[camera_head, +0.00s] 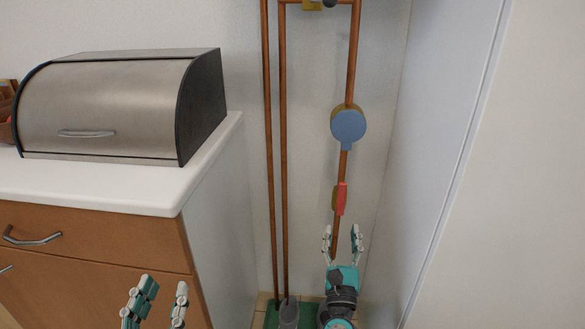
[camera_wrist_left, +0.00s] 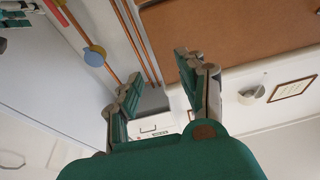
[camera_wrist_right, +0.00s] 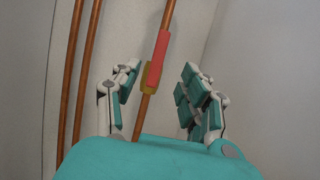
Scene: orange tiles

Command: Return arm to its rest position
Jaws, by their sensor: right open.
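My right gripper (camera_head: 343,245) is open below the red valve handle (camera_head: 341,198) on the right copper pipe. In the right wrist view my right gripper (camera_wrist_right: 160,95) has its fingers spread, with the pipe and red handle (camera_wrist_right: 159,58) showing between and beyond them. It holds nothing; whether a finger touches the pipe cannot be told. My left gripper (camera_head: 158,302) is at the lower left of the head view, in front of the wooden cabinet. In the left wrist view my left gripper (camera_wrist_left: 155,85) is open and empty.
A steel bread box (camera_head: 105,105) stands on the white counter (camera_head: 110,188) above a wooden cabinet (camera_head: 95,250). A blue round gauge or valve (camera_head: 348,124) sits higher on the pipe. A white panel (camera_head: 450,150) bounds the niche at right. Two more copper pipes (camera_head: 283,150) run left of it.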

